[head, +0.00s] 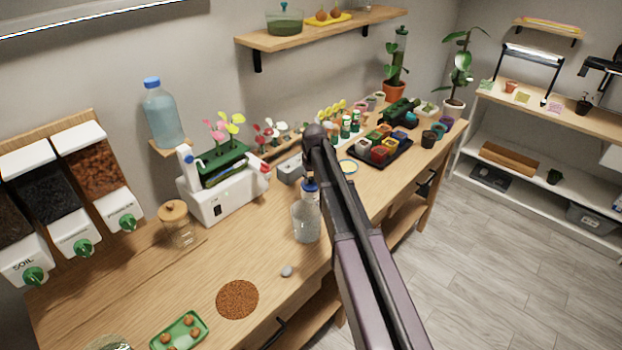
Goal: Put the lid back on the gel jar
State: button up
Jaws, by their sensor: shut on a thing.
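My gripper (309,172) points down near the middle of the bench, mostly hidden by my own arm. It is shut on a small blue cap-like piece (309,186), seemingly the lid. Directly below it stands a clear, upright vessel (306,222) with a narrow neck, which may be the gel jar. I cannot tell whether the blue piece touches the neck or sits just above it. The fingertips are too small and dark to make out well.
A white machine (222,197) with a green top and a clear jar with a tan lid (173,211) stand to the left. A grey pebble (287,271) and a brown round patch (237,299) lie in front. A black tray of colored pots (380,146) is right.

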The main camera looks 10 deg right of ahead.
jog(key=o, duration=1)
jog(key=o, duration=0.4)
jog(key=shift+r, duration=0.1)
jog(key=shift+r+p, duration=3.45)
jog(key=shift+p, duration=0.1)
grip_shut()
